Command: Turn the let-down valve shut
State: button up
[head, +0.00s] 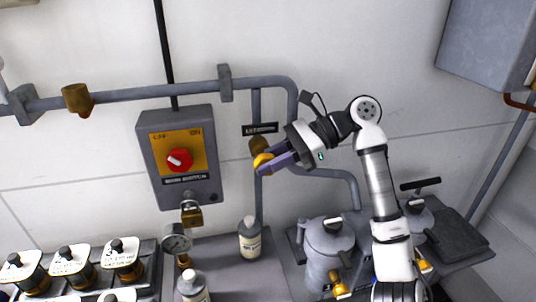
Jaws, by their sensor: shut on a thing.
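The let-down valve (258,145) is a brass body on a thin vertical grey pipe, with a yellow handle (262,160) at its front. A small dark label plate (260,129) sits just above it; its text is too small to read. My gripper (268,162) reaches in from the right, with its purple-grey fingers shut on the yellow handle. The fingers hide part of the handle, so its exact angle cannot be told.
A grey switch box (145,130) with a red knob (179,160) is left of the valve. Below stand a bottle (249,240), a pressure gauge (176,242), a grey canister (328,250) and several white-topped jars (72,262). Grey pipes (150,92) run along the wall.

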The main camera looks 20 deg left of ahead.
jog(key=shift+d+g+y, duration=0.1)
jog(key=shift+g+y, duration=0.7)
jog(key=shift+y, duration=0.3)
jog(key=o, duration=1)
jog(key=shift+f, duration=0.1)
jog(key=shift+w, duration=0.1)
jog(key=b+v, duration=0.1)
jog(key=v, duration=0.3)
jog(key=b+v, duration=0.1)
jog(key=v, duration=0.4)
jog(key=b+v, duration=0.2)
jog(key=v, duration=0.2)
jog(key=shift+w+d+f, duration=0.2)
jog(key=shift+d+f, duration=0.05)
jog(key=shift+d, duration=0.1)
